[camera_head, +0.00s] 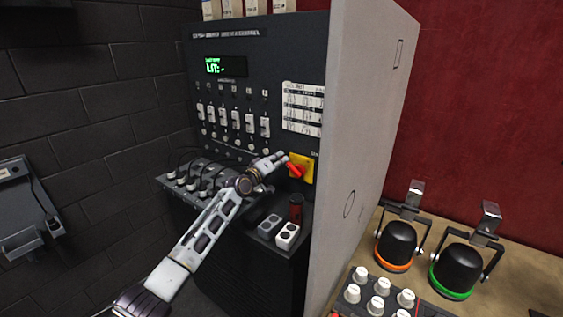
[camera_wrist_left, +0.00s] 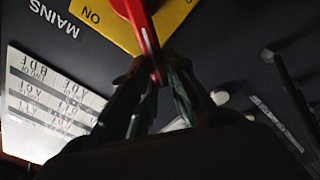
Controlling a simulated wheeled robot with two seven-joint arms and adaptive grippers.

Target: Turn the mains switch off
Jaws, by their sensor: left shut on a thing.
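The mains switch is a red handle (camera_head: 294,169) on a yellow plate (camera_head: 306,163) at the lower right of the dark panel. In the left wrist view the red handle (camera_wrist_left: 143,34) lies across the yellow plate (camera_wrist_left: 172,16), beside the printed words MAINS and ON. My left gripper (camera_head: 281,159) reaches in from the lower left. In its wrist view its two fingers (camera_wrist_left: 160,80) are closed around the end of the red handle. The fingers hide part of the handle's tip. My right gripper is not in view.
The dark panel (camera_head: 240,85) has a lit green display and a row of white sliders. A ledge below holds black plugs, a dark red cylinder (camera_head: 296,207) and a white socket block (camera_head: 287,236). A tall grey side wall (camera_head: 362,130) stands close right of the switch.

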